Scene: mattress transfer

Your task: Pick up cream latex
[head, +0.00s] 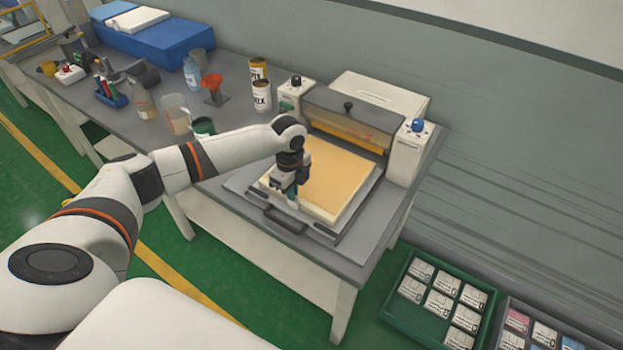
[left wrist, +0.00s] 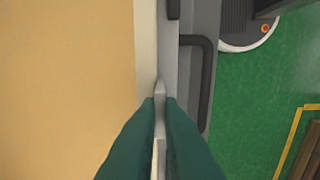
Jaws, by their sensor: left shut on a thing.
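The cream latex (head: 335,180) is a thick, flat slab with a yellowish top and paler sides. It lies on the grey metal tray of the press. My left gripper (head: 290,196) is at the slab's near left edge, fingers pointing down. In the left wrist view the slab (left wrist: 65,90) fills the left side. The green fingers (left wrist: 160,102) are close together beside its pale edge, with a thin pale strip between them. They are shut on the latex at its edge, though the fingers hide most of the contact. My right gripper is not in view.
The press (head: 350,115) stands behind the slab. The tray's dark handle (head: 284,222) is close to my left gripper. A green crate (head: 385,305) is on the lower right.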

